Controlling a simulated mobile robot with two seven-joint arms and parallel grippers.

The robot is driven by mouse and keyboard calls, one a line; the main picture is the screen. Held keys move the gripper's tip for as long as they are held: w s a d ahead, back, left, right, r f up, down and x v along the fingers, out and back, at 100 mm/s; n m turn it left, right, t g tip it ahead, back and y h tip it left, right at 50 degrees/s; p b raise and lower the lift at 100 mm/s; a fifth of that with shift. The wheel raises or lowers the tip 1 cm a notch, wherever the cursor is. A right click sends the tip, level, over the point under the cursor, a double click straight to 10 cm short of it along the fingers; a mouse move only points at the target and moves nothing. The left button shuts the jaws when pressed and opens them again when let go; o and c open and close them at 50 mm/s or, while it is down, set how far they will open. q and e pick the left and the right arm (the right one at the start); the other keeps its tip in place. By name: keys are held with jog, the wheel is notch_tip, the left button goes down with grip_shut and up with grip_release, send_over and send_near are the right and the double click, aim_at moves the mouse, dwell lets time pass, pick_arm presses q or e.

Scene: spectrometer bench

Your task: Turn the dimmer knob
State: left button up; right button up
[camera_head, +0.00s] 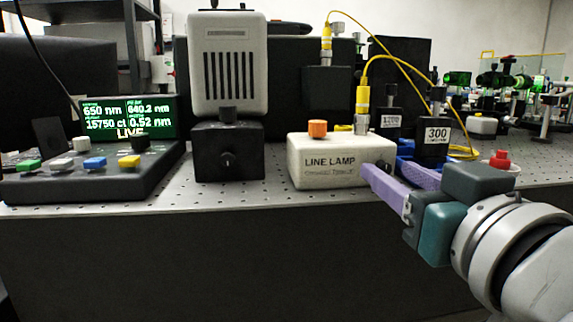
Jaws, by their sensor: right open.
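Several knobs show, and no label marks which one is the dimmer. An orange knob (317,129) stands on top of the white LINE LAMP box (310,165). A black knob (227,160) sits on the front of the black base (205,150) under the grey vented lamp housing (228,62). My right gripper (384,167) is open at the right end of the LINE LAMP box, its purple fingers apart. A small dark part (384,165) shows between the fingertips at that end of the box; I cannot tell whether they touch it. My left gripper is out of view.
A control console (150,178) with coloured buttons and a lit green display (130,117) stands at the left. Two black labelled blocks, one reading 300 (437,135), stand behind my right gripper. A yellow cable (365,32) loops above. A red knob (500,158) is at the right.

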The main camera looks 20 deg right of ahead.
jog(key=shift+w+d, duration=0.15)
jog(key=shift+w, duration=0.35)
grip_shut()
dwell(0.3)
